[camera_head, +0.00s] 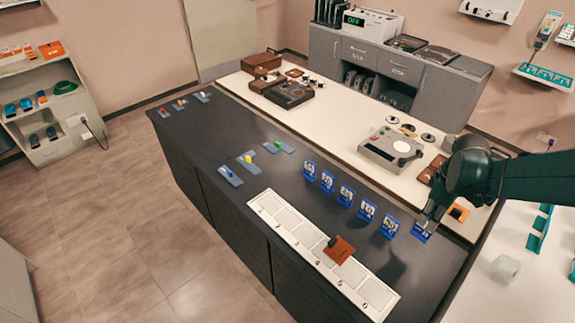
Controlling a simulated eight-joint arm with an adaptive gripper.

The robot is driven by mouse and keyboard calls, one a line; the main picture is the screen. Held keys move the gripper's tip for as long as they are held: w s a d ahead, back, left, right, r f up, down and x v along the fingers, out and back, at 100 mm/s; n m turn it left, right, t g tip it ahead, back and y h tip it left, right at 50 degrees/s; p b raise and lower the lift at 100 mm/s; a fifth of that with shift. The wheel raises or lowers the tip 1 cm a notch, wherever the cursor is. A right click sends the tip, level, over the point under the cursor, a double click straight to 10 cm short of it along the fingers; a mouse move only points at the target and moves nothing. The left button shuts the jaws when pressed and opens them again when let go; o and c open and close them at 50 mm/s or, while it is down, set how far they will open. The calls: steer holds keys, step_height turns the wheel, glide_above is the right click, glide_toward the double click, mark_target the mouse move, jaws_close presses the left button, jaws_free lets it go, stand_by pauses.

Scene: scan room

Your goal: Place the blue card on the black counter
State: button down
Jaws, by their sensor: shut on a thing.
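My gripper (431,214) reaches in from the right and is shut on a blue card (421,234). The held card is at the right end of a row of similar blue cards. The gripper fingers cover part of its upper edge. It is over or at the right part of the black counter (230,130); I cannot tell whether its lower edge touches the surface. The other blue cards, such as one nearby (390,228) and the leftmost one (310,171), stand upright on the counter, spaced apart.
A white numbered strip (318,262) with an orange-brown card (340,250) lies along the counter's front edge. Small blue-grey plates with coloured pieces (229,174) lie farther left. A white table (345,134) with a grey device (391,149) stands behind. An orange item (458,212) lies near my gripper.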

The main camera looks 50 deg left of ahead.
mark_target(421, 234)
stand_by(0.5)
steer(key=shift+f, duration=3.15)
steer(key=shift+f+b, duration=0.3)
steer(key=shift+f, duration=1.6)
steer(key=shift+f, duration=0.1)
steer(key=c, duration=3)
jaws_free()
steer(key=shift+f, duration=0.1)
steer(key=o, duration=0.4)
steer(key=shift+o, duration=0.2)
